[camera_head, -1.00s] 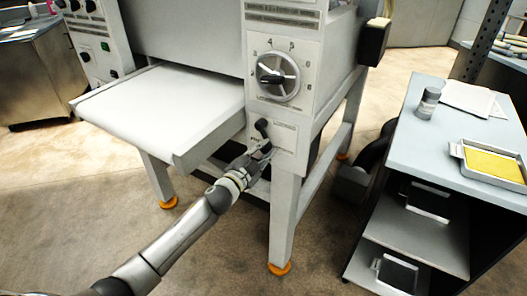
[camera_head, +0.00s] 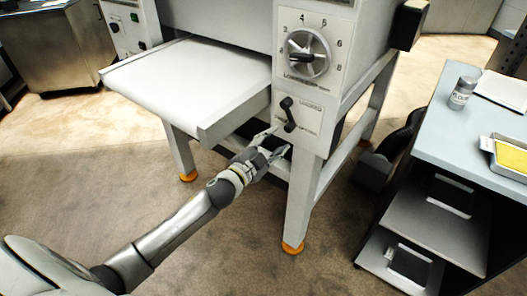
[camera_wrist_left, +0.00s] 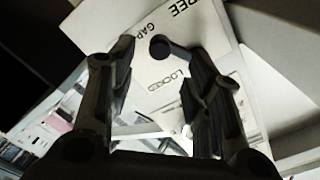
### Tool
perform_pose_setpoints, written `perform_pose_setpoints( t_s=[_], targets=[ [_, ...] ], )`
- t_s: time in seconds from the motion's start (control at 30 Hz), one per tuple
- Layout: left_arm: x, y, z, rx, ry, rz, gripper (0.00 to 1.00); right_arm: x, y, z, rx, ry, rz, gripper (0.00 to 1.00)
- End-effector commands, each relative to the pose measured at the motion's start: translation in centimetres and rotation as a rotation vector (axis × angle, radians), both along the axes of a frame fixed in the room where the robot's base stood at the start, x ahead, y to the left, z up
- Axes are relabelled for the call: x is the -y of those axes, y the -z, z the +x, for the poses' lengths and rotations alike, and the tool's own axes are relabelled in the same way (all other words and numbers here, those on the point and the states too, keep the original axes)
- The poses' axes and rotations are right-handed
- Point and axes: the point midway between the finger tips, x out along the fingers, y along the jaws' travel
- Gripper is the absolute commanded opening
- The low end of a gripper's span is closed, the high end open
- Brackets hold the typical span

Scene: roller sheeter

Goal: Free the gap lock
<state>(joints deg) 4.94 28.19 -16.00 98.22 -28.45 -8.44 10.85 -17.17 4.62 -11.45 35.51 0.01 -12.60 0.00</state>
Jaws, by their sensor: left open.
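The gap lock is a small black lever (camera_head: 288,114) on the white panel under the dial, its upper knob leaning slightly left in the head view. In the left wrist view, the lever's round dark end (camera_wrist_left: 160,47) shows between the fingers, with its bar running right behind a finger. I cannot tell whether a finger touches the lever. My right gripper is not in view.
The numbered dial (camera_head: 307,53) is above the lever. The sheeter's white feed table (camera_head: 190,80) juts out to the left, above my left arm. A cart (camera_head: 455,135) with a shaker (camera_head: 462,93) and a yellow-filled tray (camera_head: 510,157) stands right. Open floor lies in front.

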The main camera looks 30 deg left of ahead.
Motion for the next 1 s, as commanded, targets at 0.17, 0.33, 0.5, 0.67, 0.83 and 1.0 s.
perform_pose_setpoints(
  t_s=[0.17,0.33,0.5,0.67,0.83,1.0],
  targets=[
    [-0.6,0.1,-2.9,-0.003,0.0,0.001,0.46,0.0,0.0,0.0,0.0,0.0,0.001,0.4],
    [-0.9,0.1,-4.5,-0.002,0.0,-0.001,0.46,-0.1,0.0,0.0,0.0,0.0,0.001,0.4],
    [-1.0,0.0,-5.1,0.0,-0.001,0.001,0.46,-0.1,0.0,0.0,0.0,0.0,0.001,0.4],
    [-1.0,0.0,-5.1,0.0,-0.001,0.001,0.46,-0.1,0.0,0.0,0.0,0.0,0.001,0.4],
    [-1.0,0.0,-5.1,0.0,-0.001,0.001,0.46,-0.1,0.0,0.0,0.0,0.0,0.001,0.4],
    [-1.0,0.0,-5.1,0.0,-0.001,0.001,0.46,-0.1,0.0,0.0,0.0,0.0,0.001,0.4]
  ],
)
